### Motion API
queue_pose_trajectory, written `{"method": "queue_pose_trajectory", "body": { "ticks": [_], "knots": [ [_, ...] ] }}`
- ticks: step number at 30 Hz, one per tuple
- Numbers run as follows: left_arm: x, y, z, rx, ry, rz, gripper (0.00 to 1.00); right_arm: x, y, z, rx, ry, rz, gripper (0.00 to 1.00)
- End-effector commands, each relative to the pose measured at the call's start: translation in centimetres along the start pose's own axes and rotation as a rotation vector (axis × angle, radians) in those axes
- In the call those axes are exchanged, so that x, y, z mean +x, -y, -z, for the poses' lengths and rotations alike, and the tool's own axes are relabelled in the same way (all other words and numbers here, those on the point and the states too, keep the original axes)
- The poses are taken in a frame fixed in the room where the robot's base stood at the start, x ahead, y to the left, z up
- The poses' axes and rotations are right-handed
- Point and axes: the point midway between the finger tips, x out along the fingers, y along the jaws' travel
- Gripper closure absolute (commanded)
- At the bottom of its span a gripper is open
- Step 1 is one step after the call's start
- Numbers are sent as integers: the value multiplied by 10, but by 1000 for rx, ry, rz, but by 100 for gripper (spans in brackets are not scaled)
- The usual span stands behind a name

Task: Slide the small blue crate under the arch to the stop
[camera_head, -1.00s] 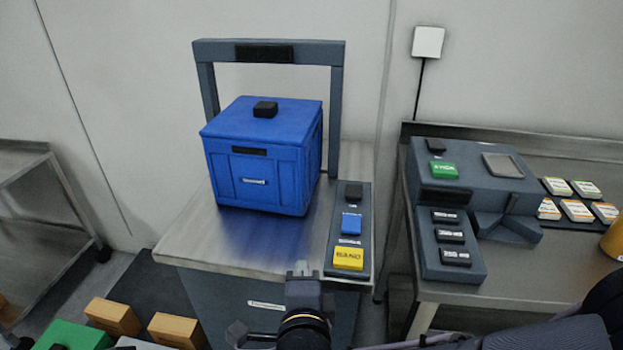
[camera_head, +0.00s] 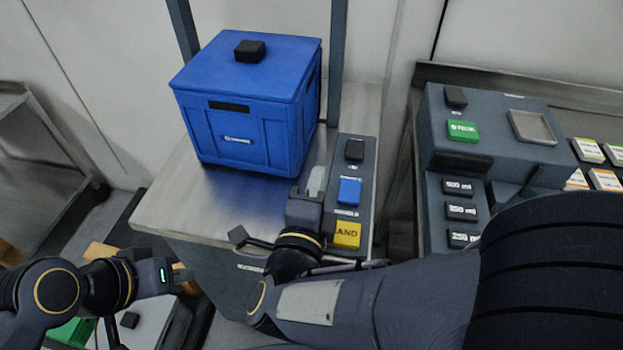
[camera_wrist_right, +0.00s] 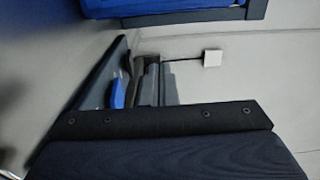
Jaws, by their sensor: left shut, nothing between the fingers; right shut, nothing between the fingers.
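The blue crate (camera_head: 236,134) with a black block (camera_head: 250,51) on its lid stands upright on the steel table. The wrist view shows blue at its top edge, likely the crate (camera_wrist_right: 165,6). The arch's two grey posts (camera_head: 183,28) rise behind the crate; its crossbar is out of view. No stop can be made out. My right gripper (camera_head: 316,182) is shut and empty, close to the crate's front right lower corner; contact cannot be told. My left gripper (camera_head: 180,274) is shut and empty at the lower left, away from the crate.
A button panel (camera_head: 360,170) with black, blue and yellow buttons lies right of the crate. Bare steel tabletop (camera_head: 180,200) shows left and in front of the crate. A second bench with a grey machine (camera_head: 490,125) stands right. Brown and green items lie low at left.

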Motion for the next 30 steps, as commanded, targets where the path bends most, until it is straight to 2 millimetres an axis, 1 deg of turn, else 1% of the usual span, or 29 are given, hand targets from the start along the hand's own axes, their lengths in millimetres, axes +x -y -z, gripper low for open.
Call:
{"method": "queue_pose_trajectory", "body": {
  "ticks": [1, 3, 9, 12, 15, 18, 30],
  "knots": [
    [-1, 0, 0, 0, 0, 0, 100, 12, 0, 2, -2, -8, 0, 100],
    [-1, 0, 1, 0, 0, 0, 100, 28, 0, 2, -2, -7, 0, 100],
    [-2, -1, 1, 0, 0, 0, 100, 69, 0, 2, -3, -5, 0, 100],
    [-4, -2, 2, 0, 0, 0, 100, 70, 1, -19, -2, 2, 2, 100],
    [-6, -2, 3, 0, 0, 0, 100, 72, 1, -30, -2, 1, 1, 100],
    [-6, -3, 3, 0, 0, 0, 100, 74, 0, -36, -2, 1, 0, 100],
    [-5, -2, 3, 0, 0, 0, 100, 75, -1, -39, -1, 1, -1, 100]
  ]
}}
